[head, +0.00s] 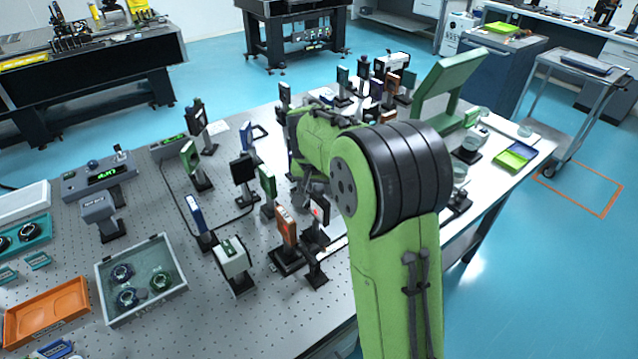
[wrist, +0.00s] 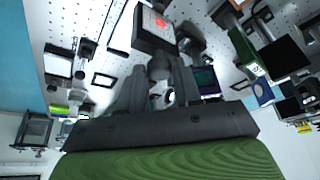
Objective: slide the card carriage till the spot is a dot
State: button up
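The spot looks like a small irregular patch there. In the head view the card (head: 318,213) stands upright near the table's right edge, with a small red spot on it. A dark rounded knob (wrist: 160,67) sits below the card. My gripper (wrist: 160,76) has one finger on each side of the knob and appears shut on it, with little gap visible. In the head view my arm hides most of the gripper. The carriage's rail cannot be made out.
An orange-brown mount (head: 286,228) and a white box-like mount (head: 232,260) stand close left of the card. Several other optics (head: 243,172) crowd the perforated table (head: 215,215). A large green panel (head: 440,90) stands behind my arm. A tray of round parts (head: 140,278) lies at the left.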

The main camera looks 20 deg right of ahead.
grip_shut()
jog(key=d, duration=0.3)
jog(key=shift+w+d, duration=0.15)
jog(key=shift+w, duration=0.25)
jog(key=shift+o, duration=2.2)
grip_release()
jog(key=shift+s+a, duration=0.15)
jog(key=shift+a, duration=0.1)
jog(key=shift+d, duration=0.1)
jog(key=p+v, duration=0.3)
jog(key=v, duration=1.2)
jog(key=shift+r, duration=0.4)
